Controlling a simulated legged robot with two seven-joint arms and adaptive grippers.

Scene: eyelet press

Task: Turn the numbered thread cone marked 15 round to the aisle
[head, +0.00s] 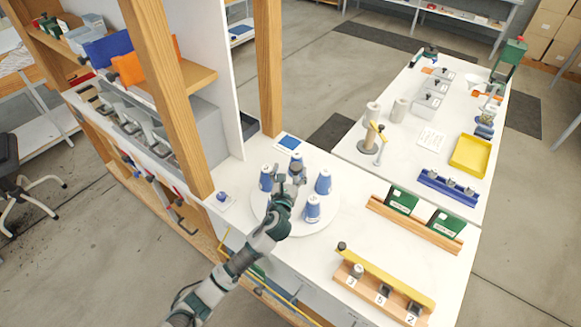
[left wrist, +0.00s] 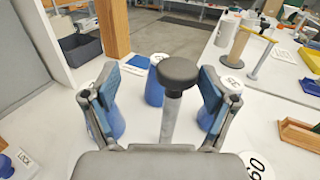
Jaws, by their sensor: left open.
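A round white turntable (head: 262,212) bears several blue thread cones with white tops. They are a left cone (head: 266,178), a back cone (head: 296,158), a right cone (head: 323,182) and a front cone (head: 312,209). In the left wrist view the right cone's top (left wrist: 232,84) seems to read 35, and the nearest top (left wrist: 257,166) reads 60. I cannot make out a 15. A grey post with a dark round knob (left wrist: 179,73) stands among the cones. My left gripper (head: 290,174) is open over the turntable, its fingers on either side of the post in the wrist view.
A card marked LOCK with a blue knob (head: 222,196) lies left of the turntable. A wooden post (head: 267,70) rises behind it. A yellow-barred rack (head: 385,285) and a wooden rail with green boxes (head: 415,222) stand to the right. Bare white tabletop lies between.

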